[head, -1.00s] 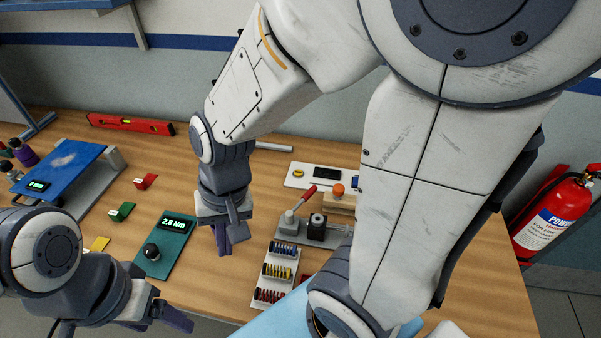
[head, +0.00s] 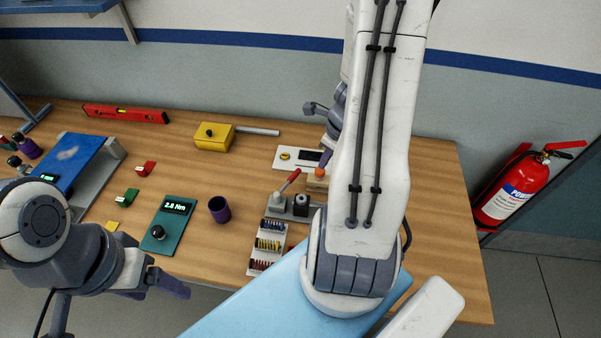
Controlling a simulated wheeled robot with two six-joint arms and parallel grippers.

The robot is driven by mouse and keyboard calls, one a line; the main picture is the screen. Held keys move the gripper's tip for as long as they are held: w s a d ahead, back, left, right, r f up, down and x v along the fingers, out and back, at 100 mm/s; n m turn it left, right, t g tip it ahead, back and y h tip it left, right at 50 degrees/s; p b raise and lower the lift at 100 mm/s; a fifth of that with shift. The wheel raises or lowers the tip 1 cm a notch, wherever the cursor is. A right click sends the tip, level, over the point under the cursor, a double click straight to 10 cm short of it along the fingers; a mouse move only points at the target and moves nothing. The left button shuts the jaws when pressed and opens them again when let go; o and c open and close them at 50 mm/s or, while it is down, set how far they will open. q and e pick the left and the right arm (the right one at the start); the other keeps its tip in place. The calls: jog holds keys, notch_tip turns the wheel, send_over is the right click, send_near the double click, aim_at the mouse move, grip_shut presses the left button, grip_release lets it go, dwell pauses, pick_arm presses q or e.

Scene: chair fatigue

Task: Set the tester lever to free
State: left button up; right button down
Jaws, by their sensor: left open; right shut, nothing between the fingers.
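The tester lever has a red handle (head: 290,181) tilted up and to the right, on a grey base (head: 284,207). A dark block (head: 301,204) stands on that base just right of the lever. My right gripper (head: 326,156) is behind the lever and to its right, close to an orange knob (head: 320,172); it is shut and empty, apart from the lever, and partly hidden by my own arm. My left gripper (head: 168,284) is open and empty at the table's front left, well away from the lever.
Racks of small coloured pieces (head: 268,246) stand just in front of the lever. A purple cup (head: 219,210) and a teal meter reading 2.8 Nm (head: 165,230) are to the left. A yellow box (head: 214,137) and red level (head: 126,113) lie behind. Bare table lies around the cup.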

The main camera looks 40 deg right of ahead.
aim_at(289, 181)
jog(key=shift+w+a, duration=0.15)
jog(key=shift+a, duration=0.05)
jog(key=b+x, duration=0.7)
jog(key=x, duration=0.4)
jog(key=shift+f+b, duration=0.1)
jog(key=shift+b, duration=0.2)
jog(key=w+p, duration=0.1)
jog(key=w+a+p, duration=0.1)
jog(key=w, duration=0.1)
jog(key=shift+w+r, duration=0.2)
